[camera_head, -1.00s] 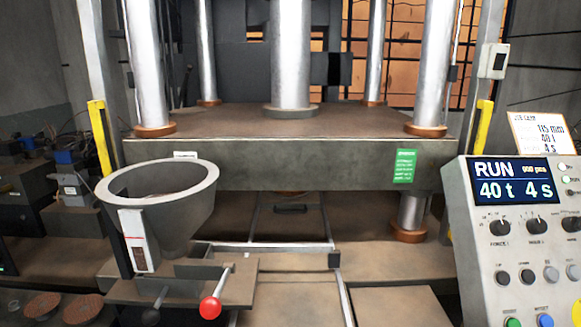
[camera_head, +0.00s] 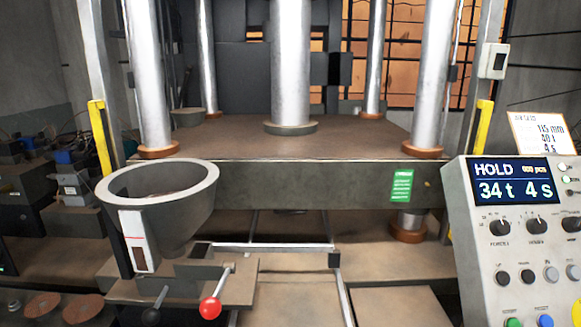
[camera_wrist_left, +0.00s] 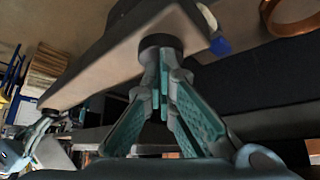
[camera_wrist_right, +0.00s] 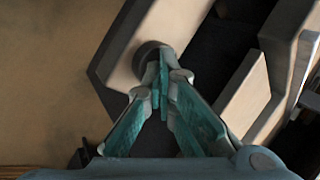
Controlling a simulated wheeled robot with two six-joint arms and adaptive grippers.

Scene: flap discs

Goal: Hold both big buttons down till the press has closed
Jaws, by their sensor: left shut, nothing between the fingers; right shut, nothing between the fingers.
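The press's heavy upper plate (camera_head: 300,185) hangs low on its steel columns in the head view. The control panel display (camera_head: 512,181) reads HOLD, 34 t, 4 s. In the left wrist view my left gripper (camera_wrist_left: 163,72) is shut and empty, its tips at a dark round button (camera_wrist_left: 158,42) on a pale bar. In the right wrist view my right gripper (camera_wrist_right: 163,85) is shut and empty, its tips at a similar dark button (camera_wrist_right: 149,54). The tips overlap the buttons; how far each is pressed in cannot be told. Neither gripper shows in the head view.
A grey hopper (camera_head: 160,215) and a red-knobbed lever (camera_head: 210,307) stand at the front left. The control panel (camera_head: 485,235) with knobs and buttons stands at the right. Yellow posts (camera_head: 100,138) flank the press. Flap discs (camera_head: 80,308) lie at the lower left.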

